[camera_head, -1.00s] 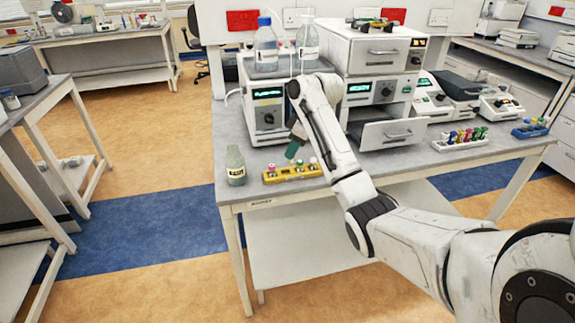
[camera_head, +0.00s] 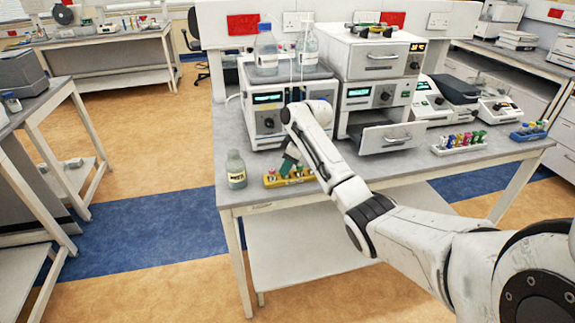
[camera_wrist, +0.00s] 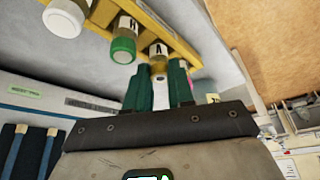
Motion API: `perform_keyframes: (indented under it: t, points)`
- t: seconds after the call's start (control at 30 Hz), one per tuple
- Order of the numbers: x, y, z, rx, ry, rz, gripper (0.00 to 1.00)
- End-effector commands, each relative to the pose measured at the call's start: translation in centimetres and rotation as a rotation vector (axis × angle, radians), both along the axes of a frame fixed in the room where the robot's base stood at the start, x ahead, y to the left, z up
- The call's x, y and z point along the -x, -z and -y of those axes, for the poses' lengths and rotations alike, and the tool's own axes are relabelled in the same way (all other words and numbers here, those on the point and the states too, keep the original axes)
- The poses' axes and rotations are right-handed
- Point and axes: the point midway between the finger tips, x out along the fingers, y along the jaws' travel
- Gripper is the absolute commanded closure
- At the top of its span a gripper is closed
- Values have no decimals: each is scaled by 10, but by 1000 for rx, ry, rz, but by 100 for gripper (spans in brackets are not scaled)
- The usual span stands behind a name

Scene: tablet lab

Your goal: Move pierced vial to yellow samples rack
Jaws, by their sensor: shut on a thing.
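The yellow rack (camera_head: 274,183) lies near the front left of the bench, with several capped vials in it. My gripper (camera_head: 288,161) is right over the rack, and part of the arm covers its right side. The rack (camera_wrist: 165,28) crosses the top of this view, close by. It holds a white-capped vial (camera_wrist: 64,17), a green-capped vial (camera_wrist: 123,48) and a vial labelled A (camera_wrist: 158,50).
A labelled bottle (camera_head: 236,170) stands just left of the rack. A white instrument (camera_head: 266,115) is behind it, and an open drawer (camera_head: 392,137) juts out to the right. A white rack (camera_head: 460,144) and a blue rack (camera_head: 529,131) of vials stand further right.

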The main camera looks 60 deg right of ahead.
Motion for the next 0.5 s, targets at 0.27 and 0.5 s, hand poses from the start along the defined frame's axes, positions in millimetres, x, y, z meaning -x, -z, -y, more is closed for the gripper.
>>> perform_keyframes:
  t: [0.27,0.5]
  points:
    - [0,1,0,-1,0,0,55]
    - [0,1,0,-1,0,0,52]
